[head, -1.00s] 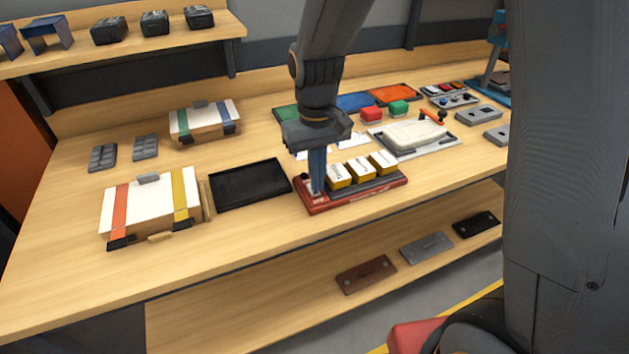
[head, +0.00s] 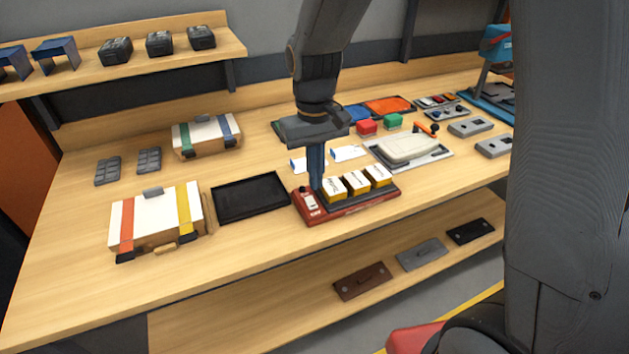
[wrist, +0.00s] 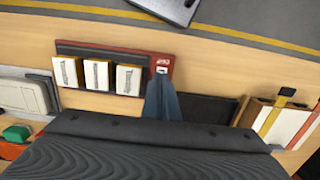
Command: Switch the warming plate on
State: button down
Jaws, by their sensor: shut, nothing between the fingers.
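The warming plate (head: 352,207) is a red base with a dark top, on the front part of the bench. Three yellow-and-white boxes (head: 357,183) stand in a row on it. Its small white switch (head: 310,202) is on the red left end and shows in the wrist view (wrist: 163,70); I cannot tell whether it is on or off. My gripper (head: 317,187) points down, shut and empty, with its tips just behind the switch in the head view. In the wrist view the gripper tips (wrist: 162,84) are close beside the switch; contact cannot be told.
A black tray (head: 250,217) lies left of the plate, and a strapped case (head: 143,221) is further left. A pale press-like device (head: 408,147) with an orange handle lies to the right behind. Red and green blocks (head: 367,127) are at the back. Bare bench lies in front.

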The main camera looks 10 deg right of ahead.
notch_tip(320, 180, up, 8)
jog(key=s+b, duration=0.1)
jog(key=b, duration=0.1)
jog(key=shift+s+d+r, duration=0.15)
jog(key=shift+s+d, duration=0.1)
jog(key=shift+s, duration=0.1)
